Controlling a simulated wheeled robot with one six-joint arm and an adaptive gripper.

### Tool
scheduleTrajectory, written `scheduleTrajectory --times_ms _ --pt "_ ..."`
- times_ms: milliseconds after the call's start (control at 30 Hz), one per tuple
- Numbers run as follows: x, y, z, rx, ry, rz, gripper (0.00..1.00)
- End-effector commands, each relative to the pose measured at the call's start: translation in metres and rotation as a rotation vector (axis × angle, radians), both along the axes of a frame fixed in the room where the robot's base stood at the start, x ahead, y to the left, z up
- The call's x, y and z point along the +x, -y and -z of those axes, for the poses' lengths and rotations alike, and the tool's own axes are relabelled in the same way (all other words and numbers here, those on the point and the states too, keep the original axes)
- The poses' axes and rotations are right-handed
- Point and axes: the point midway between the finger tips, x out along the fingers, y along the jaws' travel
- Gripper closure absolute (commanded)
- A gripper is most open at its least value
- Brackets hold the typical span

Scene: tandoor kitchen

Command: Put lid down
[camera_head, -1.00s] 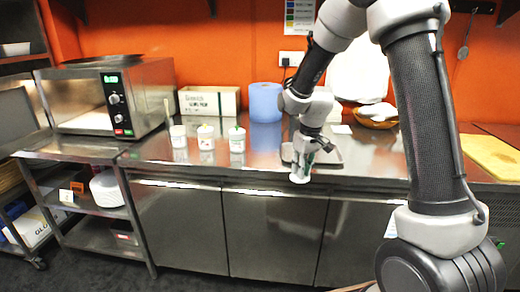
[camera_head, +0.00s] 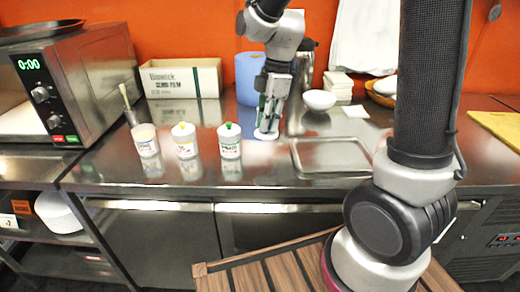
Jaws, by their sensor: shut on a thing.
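My gripper (camera_head: 268,124) points down over the steel counter, shut on a white lid (camera_head: 266,134). The lid is flat and round and sits very low, at or just above the counter; I cannot tell whether it touches. The fingers hide part of its top. To its left stand three white tubs in a row. The left tub (camera_head: 148,150) shows no knob on top. The middle tub (camera_head: 184,150) has a lid with a yellow knob, and the right tub (camera_head: 230,150) has a lid with a green knob.
A steel tray (camera_head: 331,168) lies right of my gripper. A white bowl (camera_head: 319,100) and a blue paper roll (camera_head: 247,82) stand behind. A cardboard box (camera_head: 181,79) and an oven (camera_head: 75,90) are at left. The counter in front of the lid is clear.

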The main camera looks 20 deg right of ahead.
Motion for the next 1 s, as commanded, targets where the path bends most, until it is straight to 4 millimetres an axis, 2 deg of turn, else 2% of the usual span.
scheduleTrajectory --times_ms 200,467,600,1000 --pt "-0.001 0.000 0.042 -0.002 -0.006 -0.006 1.00" --pt "-0.001 0.000 0.068 -0.001 -0.003 -0.005 1.00" --pt "-0.001 0.000 0.089 -0.001 -0.004 -0.004 1.00" --pt "-0.001 0.000 0.098 -0.001 -0.001 -0.004 1.00"
